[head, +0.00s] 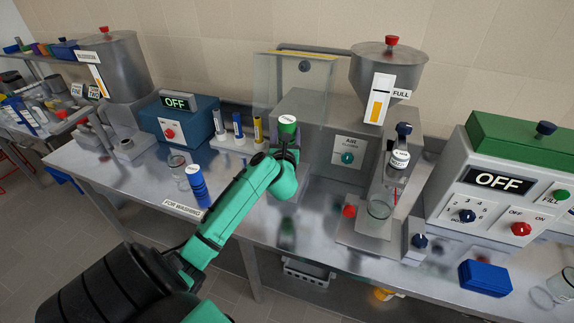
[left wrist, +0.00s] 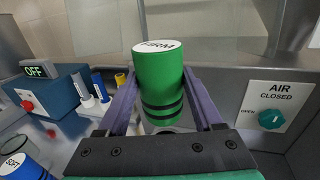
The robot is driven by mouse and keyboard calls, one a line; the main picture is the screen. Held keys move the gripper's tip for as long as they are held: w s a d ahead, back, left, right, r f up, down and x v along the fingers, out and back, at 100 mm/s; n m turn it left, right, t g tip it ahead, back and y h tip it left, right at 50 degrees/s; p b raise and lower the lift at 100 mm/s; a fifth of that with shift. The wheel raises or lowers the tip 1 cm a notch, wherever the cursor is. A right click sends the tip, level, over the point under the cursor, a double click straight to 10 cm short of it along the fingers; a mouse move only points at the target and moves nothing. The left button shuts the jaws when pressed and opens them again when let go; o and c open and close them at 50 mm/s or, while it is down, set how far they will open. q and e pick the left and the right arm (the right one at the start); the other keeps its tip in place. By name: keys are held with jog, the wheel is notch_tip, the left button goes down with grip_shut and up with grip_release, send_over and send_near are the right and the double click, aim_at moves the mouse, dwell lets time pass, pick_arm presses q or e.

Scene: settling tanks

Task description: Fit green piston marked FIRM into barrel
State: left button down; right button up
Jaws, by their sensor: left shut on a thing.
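The green piston (head: 287,125) has a white top, which reads FIRM in the left wrist view (left wrist: 159,82), and dark rings low on its side. My left gripper (head: 285,146) is shut on it, with purple fingers on both sides. The piston is upright, in front of the grey machine body. A grey rounded edge shows just under the piston in the left wrist view; I cannot tell whether it is the barrel. The barrel is not clearly identifiable, and the piston's lower end is partly hidden by my gripper. My right gripper is not in view.
A blue piston (head: 198,184) stands on the bench left of my arm. Blue and yellow pistons stand in a white rack (head: 235,143) behind. A clear cup (head: 379,208) sits under the steel hopper (head: 386,72). The AIR knob (head: 347,158) is on the machine front.

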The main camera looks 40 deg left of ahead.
pick_arm(q)
notch_tip(320, 180, down, 12)
jog(key=b, duration=0.2)
jog(key=shift+s+r+b, duration=0.1)
jog(key=shift+b, duration=0.25)
jog(key=shift+a, duration=0.15)
jog(key=shift+f, duration=0.25)
jog(key=shift+c, duration=0.2)
grip_release()
jog(key=shift+r, duration=0.2)
jog(key=shift+s+d+f, duration=0.15)
jog(key=shift+d, duration=0.1)
jog(key=b+v, duration=0.1)
jog(key=v, duration=1)
jog(key=shift+s, duration=0.2)
